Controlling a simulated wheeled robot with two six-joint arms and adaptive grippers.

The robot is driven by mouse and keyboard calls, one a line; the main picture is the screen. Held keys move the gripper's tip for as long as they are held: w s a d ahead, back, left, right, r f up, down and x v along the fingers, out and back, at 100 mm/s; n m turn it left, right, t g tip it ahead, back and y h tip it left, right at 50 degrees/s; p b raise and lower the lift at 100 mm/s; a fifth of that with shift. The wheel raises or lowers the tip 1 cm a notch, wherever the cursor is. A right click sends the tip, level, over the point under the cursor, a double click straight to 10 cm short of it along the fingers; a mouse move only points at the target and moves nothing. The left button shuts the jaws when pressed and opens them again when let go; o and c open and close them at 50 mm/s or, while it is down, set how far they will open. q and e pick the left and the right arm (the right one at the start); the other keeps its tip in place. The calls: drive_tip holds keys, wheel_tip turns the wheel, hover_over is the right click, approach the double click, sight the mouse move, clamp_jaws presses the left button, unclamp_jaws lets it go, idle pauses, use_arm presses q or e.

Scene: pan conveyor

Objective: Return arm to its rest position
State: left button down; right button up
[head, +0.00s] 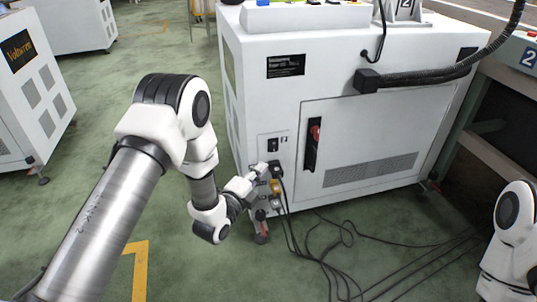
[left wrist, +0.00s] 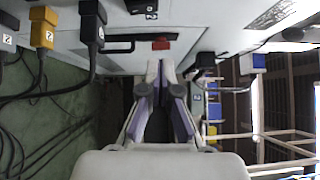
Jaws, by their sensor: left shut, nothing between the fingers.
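My left arm comes in from the left in the head view and bends down toward the white cabinet (head: 375,140). My left gripper (head: 262,169) is shut and empty, close to the connector panel on the cabinet's lower left. I cannot tell whether it touches the panel. In the left wrist view the gripper (left wrist: 160,72) points toward the cabinet face, its fingers together. Black plugs (head: 275,170) and a yellow plug (head: 276,187) sit by the gripper. The yellow plug (left wrist: 42,30) also shows in the left wrist view. Part of my right arm shows at the right edge; its gripper is out of view.
Black cables (head: 345,245) trail over the green floor (head: 200,265) from the panel to the right. A red-handled switch (head: 314,133) is on the cabinet front. A thick black hose (head: 450,72) runs along its upper right. Other white cabinets (head: 40,95) stand at the left.

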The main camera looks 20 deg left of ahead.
use_arm(q)
drive_tip(key=shift+v, duration=0.9)
drive_tip(key=s+f+n+g+y+p, duration=0.2)
drive_tip(key=s+f+n+g+p, duration=0.3)
drive_tip(key=s+f+g, duration=0.75)
drive_tip(key=s+a+f+n+g+y, duration=0.1)
drive_tip(key=s+f+n+g, duration=0.2)
drive_tip(key=s+n, duration=0.7)
drive_tip(key=s+a+f+n+g+y, duration=0.15)
drive_tip(key=s+f+n, duration=0.3)
drive_tip(key=s, duration=0.95)
wheel_tip(320, 180, up, 39)
drive_tip(key=n+g+p, duration=0.1)
drive_tip(key=p, duration=3.6)
drive_tip(key=shift+d+n+h, duration=0.2)
drive_tip(key=shift+n+h, duration=0.15)
